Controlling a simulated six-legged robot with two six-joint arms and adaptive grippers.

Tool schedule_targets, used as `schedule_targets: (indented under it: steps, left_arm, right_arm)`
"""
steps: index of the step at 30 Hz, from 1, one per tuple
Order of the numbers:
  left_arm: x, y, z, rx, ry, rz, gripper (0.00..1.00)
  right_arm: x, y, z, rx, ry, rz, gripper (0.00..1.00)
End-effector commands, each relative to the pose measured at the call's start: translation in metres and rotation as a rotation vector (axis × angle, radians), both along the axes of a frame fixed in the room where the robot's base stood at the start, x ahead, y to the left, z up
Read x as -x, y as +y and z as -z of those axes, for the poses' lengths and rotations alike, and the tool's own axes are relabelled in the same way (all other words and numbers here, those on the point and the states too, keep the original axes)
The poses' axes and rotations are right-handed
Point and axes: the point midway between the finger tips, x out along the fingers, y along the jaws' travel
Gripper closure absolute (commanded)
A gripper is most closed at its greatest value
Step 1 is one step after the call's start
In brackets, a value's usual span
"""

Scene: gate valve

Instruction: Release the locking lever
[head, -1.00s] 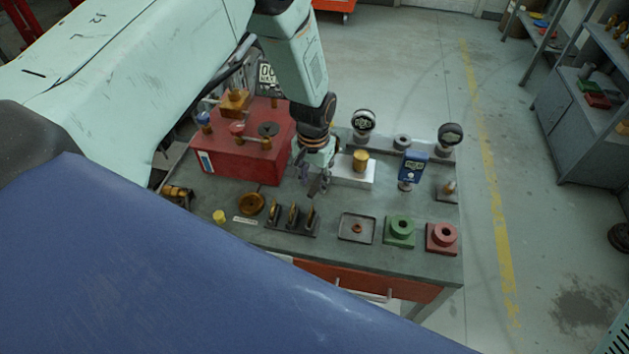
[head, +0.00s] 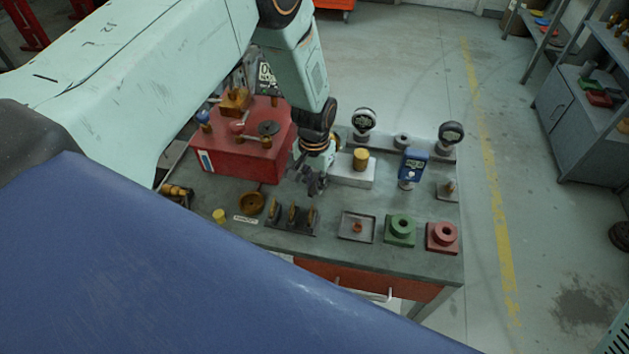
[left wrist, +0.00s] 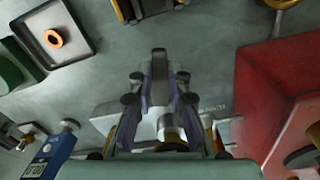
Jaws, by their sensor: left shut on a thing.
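My left gripper (head: 312,180) is above the middle of the bench, left of a white block (head: 352,172) with a brass cylinder (head: 360,159) on it. In the left wrist view its fingers (left wrist: 159,88) are closed on the sides of a dark grey bar, which looks like the locking lever (left wrist: 159,62). The bar's end sticks out past the fingertips. Behind the fingers a silver cylinder (left wrist: 171,128) shows. The lever's mount is mostly hidden by the gripper. My right gripper is not in view.
A red box (head: 240,155) with valve handles stands to the left. In front are a black rack (head: 291,222), a square tray (head: 345,237), a green block (head: 400,238) and a red block (head: 442,246). A blue gauge (head: 412,166) stands to the right.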

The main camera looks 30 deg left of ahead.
Motion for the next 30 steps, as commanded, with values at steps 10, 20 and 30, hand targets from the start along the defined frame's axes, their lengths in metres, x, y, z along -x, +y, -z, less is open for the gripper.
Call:
schedule_targets:
  steps: [10, 20, 30]
  left_arm:
    - [0.000, -0.004, -0.001, 0.000, 0.002, -0.090, 1.00]
    - [-0.001, -0.011, -0.002, 0.000, 0.003, -0.277, 1.00]
    - [-0.002, -0.012, -0.002, 0.000, 0.002, -0.284, 0.81]
  right_arm:
    - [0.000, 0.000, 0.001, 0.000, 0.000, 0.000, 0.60]
    - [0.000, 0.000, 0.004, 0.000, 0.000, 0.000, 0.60]
    - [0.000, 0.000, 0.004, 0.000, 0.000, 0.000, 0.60]
